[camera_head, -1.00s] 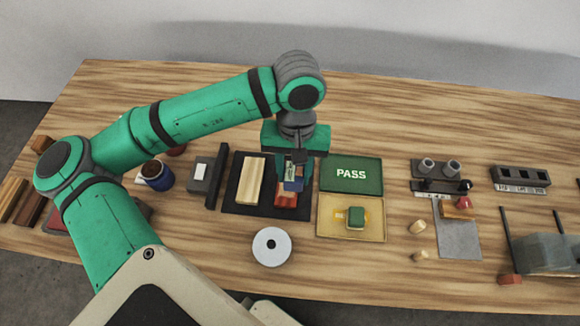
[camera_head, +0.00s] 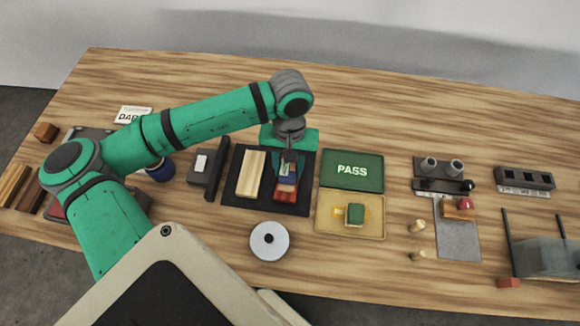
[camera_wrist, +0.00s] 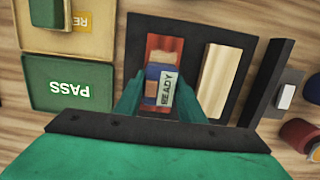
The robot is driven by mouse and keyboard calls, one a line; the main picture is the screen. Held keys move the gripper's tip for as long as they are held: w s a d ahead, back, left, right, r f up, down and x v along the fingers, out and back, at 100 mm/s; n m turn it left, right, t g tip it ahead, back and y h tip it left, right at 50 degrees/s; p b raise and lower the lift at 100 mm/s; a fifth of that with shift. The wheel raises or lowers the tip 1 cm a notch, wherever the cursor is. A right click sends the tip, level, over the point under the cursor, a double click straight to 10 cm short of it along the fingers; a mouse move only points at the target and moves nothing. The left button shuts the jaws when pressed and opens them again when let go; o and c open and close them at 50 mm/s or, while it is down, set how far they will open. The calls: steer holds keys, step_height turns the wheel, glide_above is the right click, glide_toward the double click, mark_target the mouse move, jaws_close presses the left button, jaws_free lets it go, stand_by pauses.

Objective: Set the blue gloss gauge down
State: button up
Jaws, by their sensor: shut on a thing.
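The blue gloss gauge (camera_wrist: 153,72) is a small blue block with a pale READY label (camera_wrist: 165,88). My gripper (camera_wrist: 158,92) is shut on it, with one green finger on each side. In the wrist view the gauge sits over a red block with pale wooden-coloured patches (camera_wrist: 165,43). I cannot tell whether it touches that block. In the head view my gripper (camera_head: 287,172) is above the far part of the red block (camera_head: 285,190), and the gauge is mostly hidden. The red block lies on a black mat (camera_head: 263,202).
A pale wooden bar (camera_head: 251,173) lies left of the red block on the same mat. A green PASS tray (camera_head: 352,184) and a yellow tray (camera_head: 350,229) holding a green block are to the right. A white disc (camera_head: 269,241) lies in front. Bare table lies behind the mat.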

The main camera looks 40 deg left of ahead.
steer(key=shift+f, duration=0.15)
steer(key=o, duration=1.3)
step_height(320, 180, up, 12)
steer(key=w, duration=0.1)
steer(key=shift+a, duration=0.35)
steer(key=shift+w, duration=0.15)
